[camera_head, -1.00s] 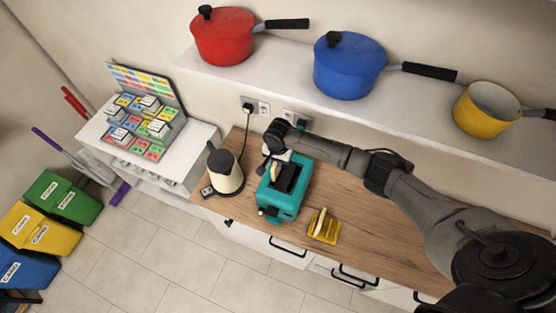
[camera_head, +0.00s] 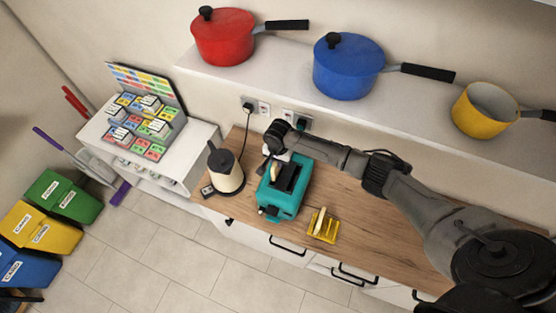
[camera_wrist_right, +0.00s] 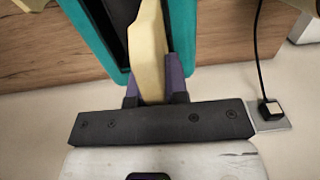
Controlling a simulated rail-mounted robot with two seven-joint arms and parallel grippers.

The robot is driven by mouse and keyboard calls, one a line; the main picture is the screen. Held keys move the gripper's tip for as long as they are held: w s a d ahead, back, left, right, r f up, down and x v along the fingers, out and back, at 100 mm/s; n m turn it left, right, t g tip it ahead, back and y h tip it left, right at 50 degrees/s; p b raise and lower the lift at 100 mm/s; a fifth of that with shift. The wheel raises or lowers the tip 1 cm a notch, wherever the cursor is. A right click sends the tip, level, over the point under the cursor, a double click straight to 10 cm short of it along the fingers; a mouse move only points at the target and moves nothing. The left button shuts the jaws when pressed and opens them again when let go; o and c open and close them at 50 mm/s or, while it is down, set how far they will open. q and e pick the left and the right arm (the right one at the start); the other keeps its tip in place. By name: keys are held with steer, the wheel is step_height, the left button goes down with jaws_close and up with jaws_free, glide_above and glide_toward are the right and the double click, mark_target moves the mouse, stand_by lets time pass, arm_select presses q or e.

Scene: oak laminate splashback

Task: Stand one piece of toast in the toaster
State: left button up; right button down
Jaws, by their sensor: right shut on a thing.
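The teal toaster (camera_head: 279,206) stands on the wooden worktop, and its dark slot area faces up. My right gripper (camera_head: 268,165) is at the toaster's left back side, shut on a slice of toast (camera_head: 275,174). In the right wrist view the purple fingers (camera_wrist_right: 153,88) pinch the toast (camera_wrist_right: 149,45), which extends over the toaster (camera_wrist_right: 94,38) beside a dark opening. I cannot tell whether its lower edge is inside a slot. Another slice (camera_head: 319,219) stands in a yellow rack (camera_head: 328,231) in front of the toaster. My left gripper is out of view.
A cream kettle (camera_head: 227,172) with a dark handle stands left of the toaster. A shelf above holds a red pot (camera_head: 224,38), a blue pot (camera_head: 346,70) and a yellow pan (camera_head: 478,115). Wall sockets (camera_head: 257,107) are behind. Worktop right of the rack is clear.

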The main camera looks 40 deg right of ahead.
steer(key=shift+f, duration=0.15)
steer(key=shift+f+b, duration=0.3)
steer(key=shift+f, duration=0.5)
steer(key=shift+f, duration=0.25)
